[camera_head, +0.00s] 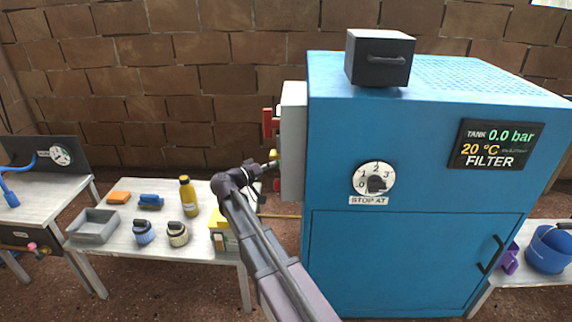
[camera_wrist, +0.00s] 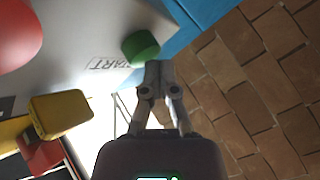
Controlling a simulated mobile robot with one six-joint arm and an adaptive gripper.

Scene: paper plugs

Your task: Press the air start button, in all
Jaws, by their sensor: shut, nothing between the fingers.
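The green button (camera_wrist: 140,47) sits on a pale panel (camera_wrist: 80,50) beside a partly hidden label ending in "TART". My gripper (camera_wrist: 155,66) is shut and empty, with its fingertips right at the button's lower edge in the wrist view; I cannot tell whether they touch it. In the head view my gripper (camera_head: 275,162) reaches the left side of the blue cabinet (camera_head: 335,140), by the grey box (camera_head: 293,140). The button is not clear there. The cabinet's display (camera_head: 496,146) reads TANK 0.0 bar, 20 °C, FILTER.
A large red knob (camera_wrist: 15,30) and a yellow block-shaped part (camera_wrist: 60,113) stand out near the button. The cabinet has a "STOP AT" dial (camera_head: 374,180) and a black box (camera_head: 380,58) on top. A table (camera_head: 125,243) holds a grey tray (camera_head: 93,226) and a yellow bottle (camera_head: 188,196).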

